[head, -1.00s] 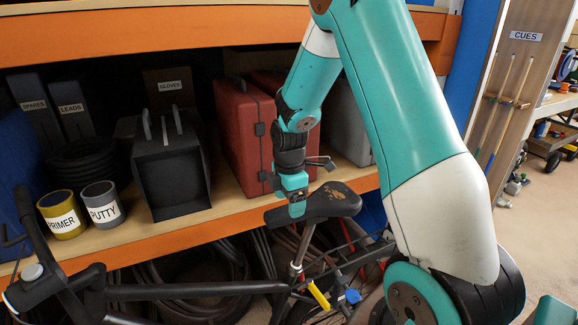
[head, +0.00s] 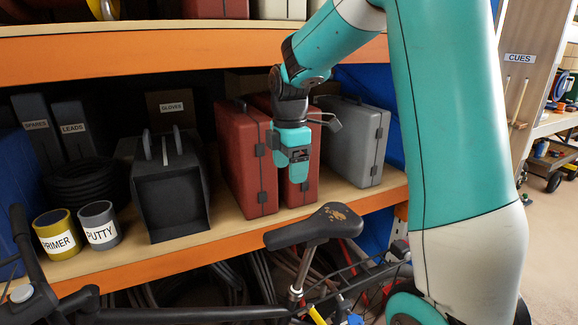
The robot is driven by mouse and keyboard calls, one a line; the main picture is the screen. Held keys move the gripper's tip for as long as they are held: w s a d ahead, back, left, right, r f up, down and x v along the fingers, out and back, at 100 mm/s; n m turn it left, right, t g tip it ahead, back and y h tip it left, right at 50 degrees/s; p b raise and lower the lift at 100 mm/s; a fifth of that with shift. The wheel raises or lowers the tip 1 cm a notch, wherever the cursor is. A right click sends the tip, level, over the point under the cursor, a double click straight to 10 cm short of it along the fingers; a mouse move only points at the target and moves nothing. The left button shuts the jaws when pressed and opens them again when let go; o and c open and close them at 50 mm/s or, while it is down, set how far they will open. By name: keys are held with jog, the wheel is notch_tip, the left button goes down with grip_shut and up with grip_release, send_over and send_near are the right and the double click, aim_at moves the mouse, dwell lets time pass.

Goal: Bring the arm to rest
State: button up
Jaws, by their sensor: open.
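My gripper (head: 292,170) hangs in front of the red cases on the orange-edged shelf, above the bicycle saddle (head: 315,225). It is open, and I see nothing held in it. My teal and white arm reaches in from the right and bends down to the gripper at the picture's upper middle. From this angle I cannot tell how far the gripper is from the red case (head: 245,160) behind it.
The shelf (head: 225,228) holds a grey case (head: 352,140), a black open bin (head: 172,190), a PRIMER tin (head: 58,234) and a PUTTY tin (head: 100,225). A bicycle stands in front. A cue rack (head: 520,85) and open floor are at right.

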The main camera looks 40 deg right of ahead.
dwell(0.3)
jog(key=s+a+m+y, duration=0.2)
jog(key=s+a+m, duration=0.2)
jog(key=s+a, duration=0.6)
jog(key=s+a+m+y, duration=0.2)
jog(key=s+a+m, duration=0.1)
jog(key=s+a, duration=0.8)
jog(key=a+r, duration=0.1)
jog(key=a, duration=0.4)
jog(key=shift+s+m, duration=0.15)
jog(key=shift+m, duration=0.25)
jog(key=shift+d, duration=0.1)
